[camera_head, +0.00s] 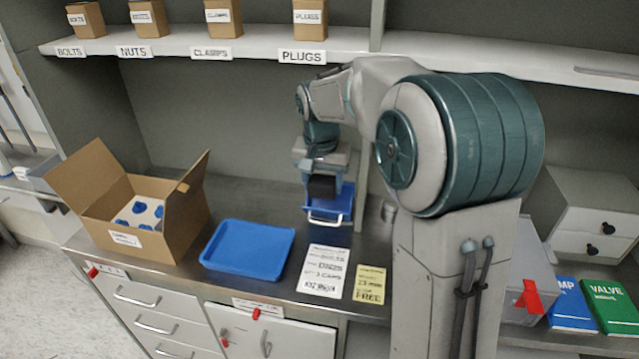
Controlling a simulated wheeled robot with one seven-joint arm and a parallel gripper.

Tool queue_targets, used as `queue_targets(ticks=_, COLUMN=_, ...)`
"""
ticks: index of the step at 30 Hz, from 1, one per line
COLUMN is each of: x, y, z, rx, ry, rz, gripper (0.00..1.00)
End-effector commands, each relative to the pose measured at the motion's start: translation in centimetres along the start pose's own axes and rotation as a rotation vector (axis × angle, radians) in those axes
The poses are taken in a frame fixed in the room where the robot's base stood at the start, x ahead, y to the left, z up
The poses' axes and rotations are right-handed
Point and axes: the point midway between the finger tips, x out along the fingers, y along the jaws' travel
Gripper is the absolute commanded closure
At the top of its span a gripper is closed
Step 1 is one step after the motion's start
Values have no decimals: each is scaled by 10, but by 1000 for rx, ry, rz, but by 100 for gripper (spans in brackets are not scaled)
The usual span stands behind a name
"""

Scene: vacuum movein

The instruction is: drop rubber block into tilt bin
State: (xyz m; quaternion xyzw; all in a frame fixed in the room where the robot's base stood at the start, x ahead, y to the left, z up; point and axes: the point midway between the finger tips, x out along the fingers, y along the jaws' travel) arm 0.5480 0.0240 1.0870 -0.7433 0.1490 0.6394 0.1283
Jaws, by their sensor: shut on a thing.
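The rubber block (322,188) looks like a dark box. My gripper (322,174) is shut on it from above, though the fingertips are hard to make out. The tilt bin (346,203) appears to be the small blue bin with a pale front handle, on the steel counter. The block is in front of the bin in this view and hides part of it. I cannot tell whether the block is above the bin or inside its opening, or whether they touch.
An empty blue tray (248,250) and an open cardboard box (155,215) lie to the left on the counter (285,310). Two paper cards (325,271) lie in front of the bin. A labelled shelf (230,42) runs above, close to my arm.

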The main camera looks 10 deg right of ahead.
Motion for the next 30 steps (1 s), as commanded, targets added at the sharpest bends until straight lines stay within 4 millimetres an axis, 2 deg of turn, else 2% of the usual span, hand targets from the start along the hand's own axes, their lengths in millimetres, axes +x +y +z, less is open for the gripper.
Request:
queue_targets(ticks=9, x=11, y=0, z=-37, rx=-1, ry=-1, rz=0, gripper=72)
queue_targets(ticks=15, x=17, y=-2, z=-54, rx=-2, ry=0, rz=-1, gripper=72)
queue_targets(ticks=21, x=21, y=-2, z=-63, rx=-3, ry=0, rz=-1, gripper=72)
queue_targets(ticks=30, x=21, y=-2, z=-64, rx=-3, ry=1, rz=-1, gripper=72)
